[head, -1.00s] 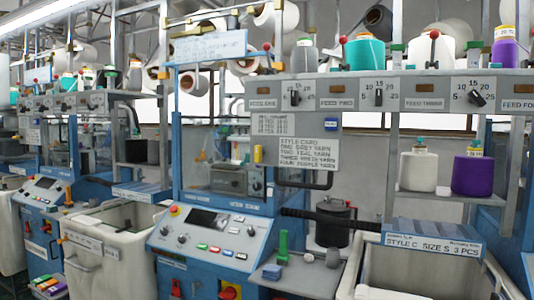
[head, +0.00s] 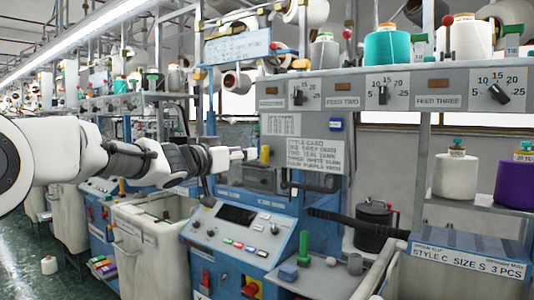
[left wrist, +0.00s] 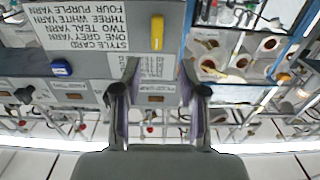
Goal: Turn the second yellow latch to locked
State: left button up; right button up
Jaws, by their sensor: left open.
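A yellow latch (head: 265,154) stands upright on the grey panel of the middle blue machine, left of the style card. It also shows in the left wrist view (left wrist: 157,33), ahead of the fingers, where the picture is upside down. My left gripper (head: 247,154) reaches in from the left at about the latch's height, its tips pointing right, close to the latch in the picture. Whether it touches is not clear. In the left wrist view its two fingers (left wrist: 158,100) are apart with nothing held between them. My right gripper is out of view.
The style card (head: 315,155) and a blue block (head: 335,125) are right of the latch. Below is a sloped control panel (head: 238,228) with buttons. Feed dials (head: 383,92) and yarn cones (head: 387,45) line the shelf above. A bin (head: 150,235) stands lower left.

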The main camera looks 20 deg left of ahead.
aim_at(263, 153)
pick_arm(q)
jog(key=x, duration=0.2)
jog(key=p+x, duration=0.1)
jog(key=x, duration=0.2)
jog(key=p+x, duration=0.1)
jog(key=x, duration=0.2)
jog(key=shift+s+d+f, duration=0.15)
jog(key=shift+d+f, duration=0.2)
jog(key=shift+a, duration=0.3)
jog(key=shift+d+f, duration=0.1)
jog(key=shift+d, duration=0.1)
grip_shut()
